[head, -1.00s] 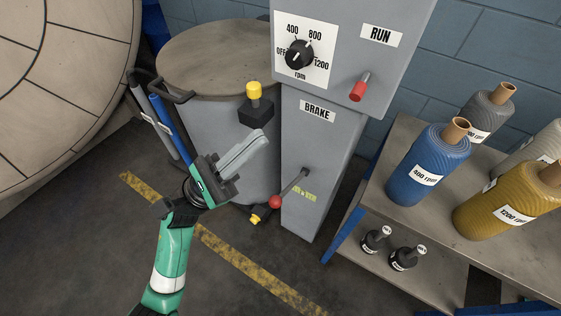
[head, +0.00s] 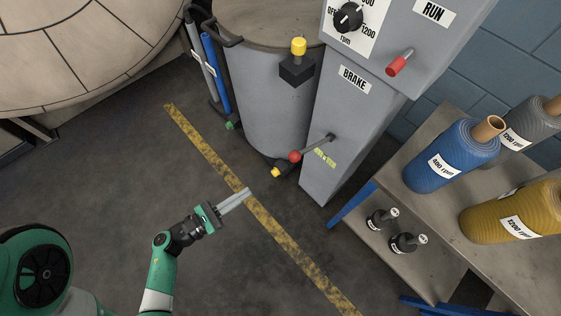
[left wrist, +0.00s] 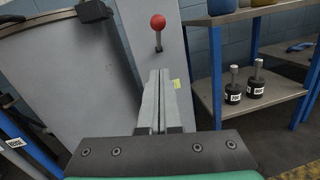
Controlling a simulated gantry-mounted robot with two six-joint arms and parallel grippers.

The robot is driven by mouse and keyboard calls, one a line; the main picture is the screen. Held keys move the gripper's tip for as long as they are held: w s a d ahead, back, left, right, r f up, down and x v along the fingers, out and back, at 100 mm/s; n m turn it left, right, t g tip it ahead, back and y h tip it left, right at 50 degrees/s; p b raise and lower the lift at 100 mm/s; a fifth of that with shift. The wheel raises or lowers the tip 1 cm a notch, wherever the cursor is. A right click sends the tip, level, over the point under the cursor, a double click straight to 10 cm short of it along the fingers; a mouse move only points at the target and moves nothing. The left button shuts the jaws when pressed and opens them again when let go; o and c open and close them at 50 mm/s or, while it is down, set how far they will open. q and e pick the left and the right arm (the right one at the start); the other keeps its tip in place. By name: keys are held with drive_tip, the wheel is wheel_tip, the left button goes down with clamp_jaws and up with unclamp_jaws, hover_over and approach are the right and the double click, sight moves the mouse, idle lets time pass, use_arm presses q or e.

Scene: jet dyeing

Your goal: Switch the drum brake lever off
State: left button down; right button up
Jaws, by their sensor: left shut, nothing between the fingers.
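The brake lever is a thin rod with a red ball knob (head: 295,156) on the lower front of the grey column (head: 345,120), under the BRAKE label (head: 354,80). In the head view the rod slants down to the left from its pivot. The red knob also shows in the left wrist view (left wrist: 158,22), ahead of the fingers. My left gripper (head: 248,192) is shut and empty, apart from the lever, to its lower left in the head view. My right gripper is not in view.
A grey drum (head: 275,100) stands left of the column, with a yellow-topped black box (head: 297,66) on its side. A red-handled RUN lever (head: 400,64) is above. A shelf table (head: 420,185) with yarn cones stands right. Floor around my left gripper is clear.

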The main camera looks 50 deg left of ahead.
use_arm(q)
drive_tip(key=shift+w, duration=0.1)
drive_tip(key=w+r, duration=0.3)
drive_tip(key=w, duration=0.9)
drive_tip(key=shift+w+d+r+b, duration=0.25)
drive_tip(key=shift+d+r+b, duration=0.05)
drive_tip(key=shift+d+r, duration=0.1)
